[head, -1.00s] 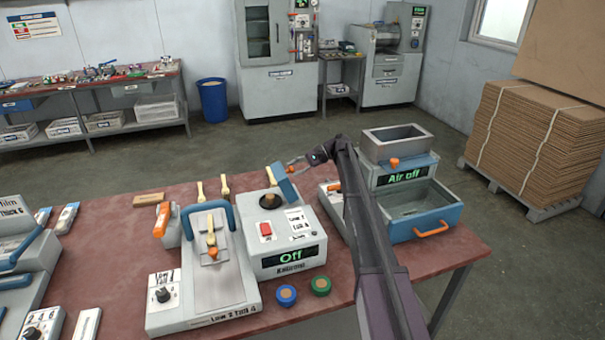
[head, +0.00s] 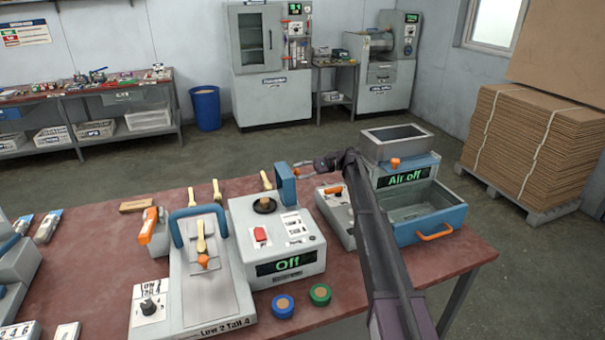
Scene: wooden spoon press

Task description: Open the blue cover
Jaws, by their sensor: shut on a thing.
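The blue cover (head: 285,184) stands nearly upright on top of the grey press unit with the green "Off" display (head: 287,264). A dark round seat with a tan middle (head: 265,205) lies uncovered to the left of the cover. My gripper (head: 297,169) reaches in from the right and is shut on the cover near its upper edge. The fingertips are small in this view and the exact contact is hard to make out.
A blue-handled plate unit (head: 205,275) stands to the left. The "Air off" machine (head: 404,177) with a blue, orange-handled drawer (head: 432,226) stands to the right, close to my arm. Blue (head: 283,305) and green (head: 320,294) round pieces lie in front.

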